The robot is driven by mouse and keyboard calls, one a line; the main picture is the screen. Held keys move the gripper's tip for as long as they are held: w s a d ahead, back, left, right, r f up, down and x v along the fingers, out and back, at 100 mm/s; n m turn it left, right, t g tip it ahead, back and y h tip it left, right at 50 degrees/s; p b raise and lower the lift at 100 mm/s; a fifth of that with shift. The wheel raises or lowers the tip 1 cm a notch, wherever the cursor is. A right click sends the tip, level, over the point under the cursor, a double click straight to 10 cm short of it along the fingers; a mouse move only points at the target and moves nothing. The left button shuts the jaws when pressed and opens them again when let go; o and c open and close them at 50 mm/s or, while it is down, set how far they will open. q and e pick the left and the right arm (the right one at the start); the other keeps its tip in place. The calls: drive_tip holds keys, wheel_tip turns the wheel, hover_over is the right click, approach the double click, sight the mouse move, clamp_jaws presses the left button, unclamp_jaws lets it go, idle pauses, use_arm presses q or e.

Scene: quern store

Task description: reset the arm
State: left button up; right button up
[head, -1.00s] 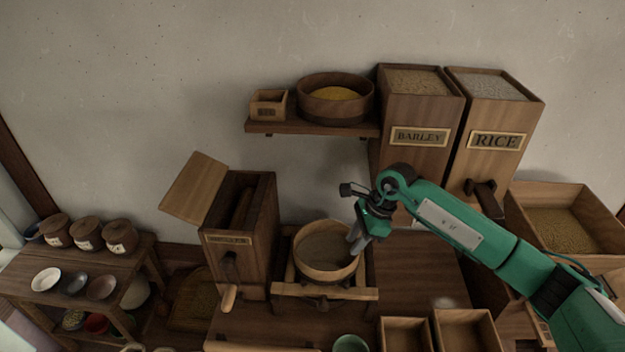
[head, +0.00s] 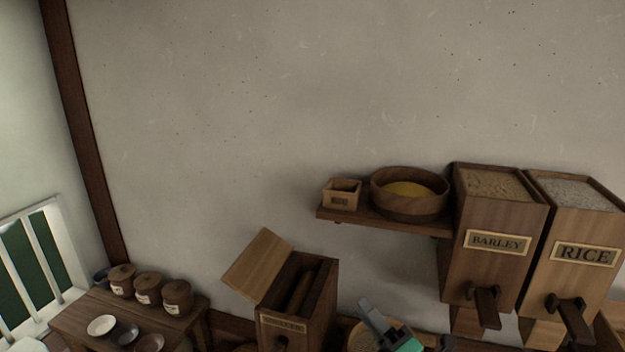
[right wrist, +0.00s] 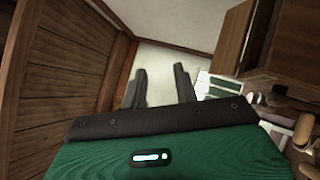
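My right gripper (head: 369,312) shows at the bottom edge of the head view as grey fingers on a green body, with most of the arm cut off below. In the right wrist view its two dark fingers (right wrist: 160,82) stand apart with nothing between them. A pale round sieve or bowl (head: 398,334) is partly hidden behind the gripper in the head view; I cannot tell whether they touch. My left gripper is not in view.
An open-lidded wooden mill box (head: 322,312) stands left of the gripper. A wall shelf (head: 372,223) bears a small box and a round tub (head: 408,205). Barley (head: 490,255) and rice (head: 570,265) bins stand right. Several lidded jars stand on the low table (head: 190,322) at left.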

drive_tip(key=s+d+f+m+g+h, duration=0.1)
drive_tip(key=s+d+f+m+h, duration=0.2)
drive_tip(key=d+f+m+h, duration=0.55)
drive_tip(key=s+d+f+m+g+h, duration=0.1)
drive_tip(key=s+d+f+m+h, duration=0.2)
drive_tip(key=m+h, duration=0.55)
drive_tip(key=s+f+m+g+y, duration=0.2)
drive_tip(key=s+f+m+g, duration=0.35)
drive_tip(key=s, duration=0.55)
drive_tip(key=s+f+m+g+y, duration=0.2)
drive_tip(key=s+f+m+g, duration=0.4)
drive_tip(key=s, duration=0.6)
wheel_tip(320, 180, down, 33)
drive_tip(key=n+g, duration=0.2)
drive_tip(key=s+d+f, duration=0.2)
drive_tip(key=s+f, duration=0.7)
drive_tip(key=s+d+f+g, duration=0.1)
drive_tip(key=s+d+f, duration=0.1)
drive_tip(key=s+f, duration=0.7)
drive_tip(key=shift+s+f, duration=0.3)
drive_tip(key=shift+s, duration=0.1)
